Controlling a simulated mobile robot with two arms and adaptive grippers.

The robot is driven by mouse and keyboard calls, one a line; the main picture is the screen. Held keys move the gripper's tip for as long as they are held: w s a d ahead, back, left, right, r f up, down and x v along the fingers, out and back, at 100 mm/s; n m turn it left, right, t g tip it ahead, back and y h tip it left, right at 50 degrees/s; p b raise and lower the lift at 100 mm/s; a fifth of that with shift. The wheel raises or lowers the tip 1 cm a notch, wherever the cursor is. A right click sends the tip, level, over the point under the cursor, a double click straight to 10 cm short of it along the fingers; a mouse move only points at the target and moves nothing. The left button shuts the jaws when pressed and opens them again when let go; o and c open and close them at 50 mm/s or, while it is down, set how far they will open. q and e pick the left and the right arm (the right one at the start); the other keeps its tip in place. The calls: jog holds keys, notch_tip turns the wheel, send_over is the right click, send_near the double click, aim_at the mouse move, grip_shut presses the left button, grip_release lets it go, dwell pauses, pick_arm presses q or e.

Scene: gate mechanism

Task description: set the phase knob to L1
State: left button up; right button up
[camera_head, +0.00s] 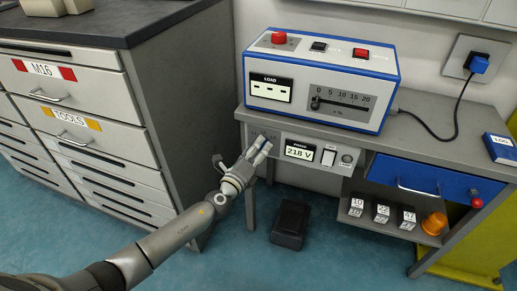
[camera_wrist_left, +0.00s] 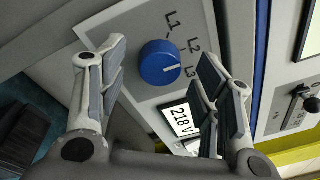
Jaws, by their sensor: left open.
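The phase knob (camera_wrist_left: 160,62) is a round blue dial on a grey plate in the left wrist view. Its white mark points right, toward the L3 label (camera_wrist_left: 193,88). The L1 label (camera_wrist_left: 172,20) and the L2 label (camera_wrist_left: 193,44) sit above and to its right. My left gripper (camera_wrist_left: 162,58) is open, with one finger on each side of the knob in this view. I cannot tell whether they touch it. In the head view my left gripper (camera_head: 262,146) is at the bench's front panel and mostly hides the knob. My right gripper is not in view.
Beside the knob is a 218 V display (camera_head: 299,152) with a switch (camera_head: 328,156). A blue and white load box (camera_head: 320,85) stands on the bench top above. A grey drawer cabinet (camera_head: 95,110) is close on the left.

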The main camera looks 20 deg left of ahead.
pick_arm(q)
jog(key=shift+w+d, duration=0.15)
jog(key=shift+w, duration=0.55)
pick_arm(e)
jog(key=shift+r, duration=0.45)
pick_arm(q)
jog(key=shift+c, duration=0.4)
jog(key=c, duration=0.9)
jog(key=shift+c, duration=0.2)
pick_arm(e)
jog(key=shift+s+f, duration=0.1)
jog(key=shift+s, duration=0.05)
